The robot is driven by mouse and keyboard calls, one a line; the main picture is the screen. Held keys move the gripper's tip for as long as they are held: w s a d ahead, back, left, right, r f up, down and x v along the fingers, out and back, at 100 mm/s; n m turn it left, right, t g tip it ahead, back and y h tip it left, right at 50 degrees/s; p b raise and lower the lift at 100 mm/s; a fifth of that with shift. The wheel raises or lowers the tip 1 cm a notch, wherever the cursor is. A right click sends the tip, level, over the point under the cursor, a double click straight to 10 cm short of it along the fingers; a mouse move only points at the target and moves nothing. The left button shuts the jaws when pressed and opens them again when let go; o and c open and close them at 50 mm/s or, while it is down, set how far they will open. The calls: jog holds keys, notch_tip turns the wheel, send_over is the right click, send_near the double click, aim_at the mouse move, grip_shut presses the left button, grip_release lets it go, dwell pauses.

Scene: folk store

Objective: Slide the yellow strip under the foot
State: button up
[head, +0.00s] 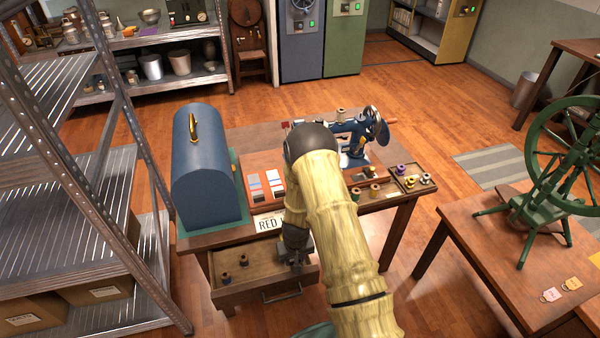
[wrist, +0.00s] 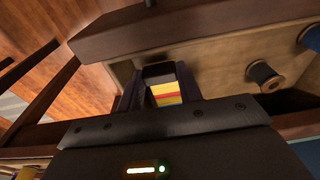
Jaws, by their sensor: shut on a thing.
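My gripper (head: 295,262) is low inside the open drawer, at its right end. In the wrist view my gripper (wrist: 158,85) is shut on the yellow strip (wrist: 168,101), which shows yellow with a red band between its dark fingers. The strip's full length is hidden. The blue sewing machine (head: 345,128) with its dark handwheel (head: 376,127) stands at the back of the table. My arm covers its left part, and I cannot make out the foot.
The open drawer (head: 240,290) holds several thread spools, one dark (wrist: 264,76) in the wrist view. On the table are a blue domed case (head: 205,170), colour cards (head: 265,186), a sign (head: 267,223) and a spool tray (head: 413,178). A metal shelf (head: 75,165) stands close left.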

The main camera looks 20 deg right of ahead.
jog(key=shift+f+b, duration=1.4)
jog(key=shift+f, duration=0.5)
jog(key=shift+r, duration=0.15)
jog(key=shift+w, duration=0.1)
